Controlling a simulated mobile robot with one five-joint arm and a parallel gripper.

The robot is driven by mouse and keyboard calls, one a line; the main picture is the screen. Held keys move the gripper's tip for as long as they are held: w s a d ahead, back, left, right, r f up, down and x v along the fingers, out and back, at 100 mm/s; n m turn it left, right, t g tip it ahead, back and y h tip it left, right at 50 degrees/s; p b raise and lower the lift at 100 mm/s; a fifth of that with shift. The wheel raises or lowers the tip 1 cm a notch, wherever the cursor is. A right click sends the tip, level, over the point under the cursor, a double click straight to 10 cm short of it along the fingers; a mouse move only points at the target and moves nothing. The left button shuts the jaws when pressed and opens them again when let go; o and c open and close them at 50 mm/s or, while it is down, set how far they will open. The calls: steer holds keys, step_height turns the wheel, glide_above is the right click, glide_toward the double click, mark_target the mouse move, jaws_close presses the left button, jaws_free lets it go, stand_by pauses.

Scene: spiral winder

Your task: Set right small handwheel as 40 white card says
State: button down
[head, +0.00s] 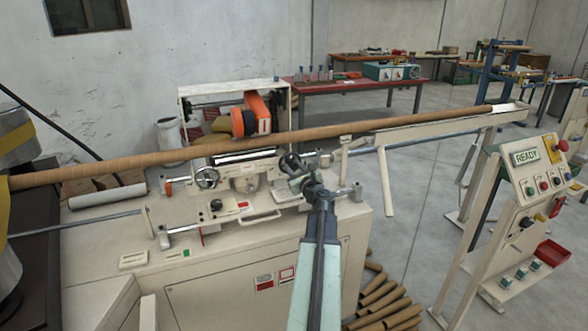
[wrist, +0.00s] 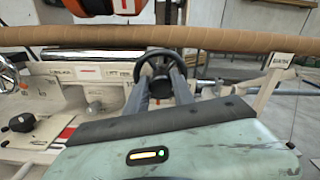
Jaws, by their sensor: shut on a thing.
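The right small handwheel (wrist: 156,57) is a dark ring with spokes, at the centre of the wrist view. It also shows in the head view (head: 290,160), partly hidden by my gripper. My gripper (wrist: 160,88) has its two dark fingers at the lower part of this wheel, shut on it. In the head view my gripper (head: 300,178) reaches it from the front. The left small handwheel (head: 207,177) is a silver ring farther left. Small white labels (wrist: 118,74) sit on the panel behind the wheel. I cannot read a 40 on any card.
A long brown cardboard tube (head: 200,152) crosses above the handwheels, close over my gripper. An orange unit (head: 258,115) stands behind it. A control stand with a READY screen (head: 526,157) is at the right. Cut tubes (head: 385,300) lie on the floor beside the machine.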

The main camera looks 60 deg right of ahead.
steer(key=n, duration=0.6)
steer(key=shift+w, duration=0.15)
steer(key=n, duration=0.6)
steer(key=shift+a, duration=0.1)
steer(key=shift+n, duration=0.4)
steer(key=c, duration=1.1)
jaws_free()
steer(key=shift+w+f, duration=0.1)
steer(key=v, duration=0.8)
steer(key=shift+w, duration=0.1)
